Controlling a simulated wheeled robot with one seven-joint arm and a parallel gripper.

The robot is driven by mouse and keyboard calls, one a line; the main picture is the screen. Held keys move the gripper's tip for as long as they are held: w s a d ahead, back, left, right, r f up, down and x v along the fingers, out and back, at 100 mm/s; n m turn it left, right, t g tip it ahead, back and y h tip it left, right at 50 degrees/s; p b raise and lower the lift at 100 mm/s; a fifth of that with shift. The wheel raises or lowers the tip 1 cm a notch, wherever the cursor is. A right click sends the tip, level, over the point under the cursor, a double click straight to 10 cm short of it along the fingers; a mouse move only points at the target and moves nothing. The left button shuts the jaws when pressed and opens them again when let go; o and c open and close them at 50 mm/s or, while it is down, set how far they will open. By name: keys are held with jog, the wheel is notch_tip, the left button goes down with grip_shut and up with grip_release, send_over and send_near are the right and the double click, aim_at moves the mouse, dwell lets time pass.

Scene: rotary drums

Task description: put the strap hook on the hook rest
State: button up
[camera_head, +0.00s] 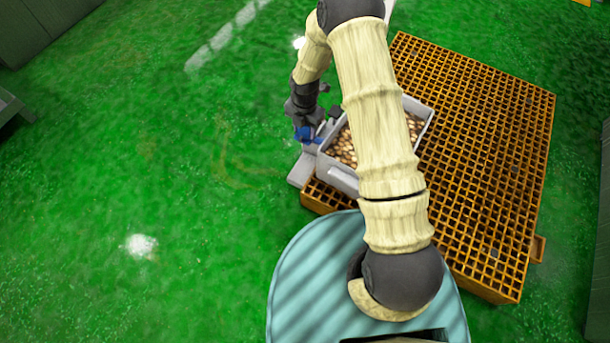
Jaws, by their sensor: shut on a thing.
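My gripper (307,128) is at the left of the orange grating, beside the left wall of a grey bin. It is shut on a small blue piece (303,134), which looks like the strap hook. The piece is small, and the dark fingers partly cover it. Just below it in the picture is a light grey ledge (301,170) at the grating's left corner, which may be the hook rest. I cannot tell whether the blue piece touches the ledge.
The grey bin (342,178) holds many small brown pieces and stands on the orange grating platform (490,150). My arm hides part of both. Green floor (150,180) lies open to the left. Grey cabinets stand at the upper left.

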aim_at(305, 136)
notch_tip(305, 136, down, 4)
jog(key=shift+f+b, duration=0.1)
jog(key=shift+b, duration=0.7)
notch_tip(305, 136, down, 14)
jog(key=b, duration=0.8)
jog(key=shift+f, duration=0.15)
notch_tip(305, 136, down, 4)
jog(key=b, duration=0.3)
jog(key=shift+r, duration=0.2)
